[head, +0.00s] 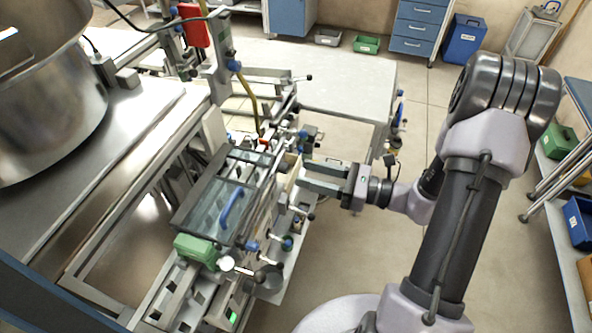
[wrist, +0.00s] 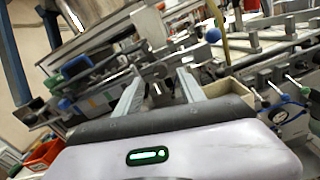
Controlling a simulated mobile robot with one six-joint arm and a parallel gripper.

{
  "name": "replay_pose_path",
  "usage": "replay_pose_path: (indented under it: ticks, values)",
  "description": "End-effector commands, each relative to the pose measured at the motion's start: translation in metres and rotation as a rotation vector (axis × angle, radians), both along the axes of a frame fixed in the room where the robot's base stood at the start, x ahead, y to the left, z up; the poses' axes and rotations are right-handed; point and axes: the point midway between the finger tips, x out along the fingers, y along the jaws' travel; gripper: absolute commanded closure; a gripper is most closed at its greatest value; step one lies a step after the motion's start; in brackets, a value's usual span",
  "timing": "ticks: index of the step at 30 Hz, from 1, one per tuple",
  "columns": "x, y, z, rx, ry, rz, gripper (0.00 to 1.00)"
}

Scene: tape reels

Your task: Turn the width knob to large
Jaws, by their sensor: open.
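My gripper (head: 306,177) reaches in from the right at the machine's near side, its two flat grey fingers spread apart. In the wrist view my gripper (wrist: 160,82) is open, with a small dark metallic part (wrist: 157,90) showing between the fingers. I cannot tell whether that part is the width knob, or whether the fingers touch it. Several blue-ended knobs show on the machine: one above my gripper (head: 303,135), and two lower down, left (head: 252,246) and right (head: 287,243). No width label or size marking is readable.
A clear-lidded cover with a blue handle (head: 231,208) lies just left of my gripper. A green block (head: 196,248) sits at its lower corner. A beige open box (wrist: 230,90) stands beside the right finger. A large steel drum (head: 45,100) stands left. The floor between machine and arm is clear.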

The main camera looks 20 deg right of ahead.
Motion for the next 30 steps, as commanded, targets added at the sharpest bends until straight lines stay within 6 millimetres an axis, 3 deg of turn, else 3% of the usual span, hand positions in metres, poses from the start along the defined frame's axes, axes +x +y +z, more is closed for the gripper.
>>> replay_pose_path:
  ticks: [6,17,24,30]
  values:
    - [0.019,0.028,-0.001,0.000,0.000,0.002,0.53]
    - [0.023,0.032,0.000,-0.001,0.000,0.001,0.53]
    - [0.023,0.032,0.000,-0.001,0.000,0.001,1.00]
    - [0.023,0.032,0.000,0.002,0.004,0.001,1.00]
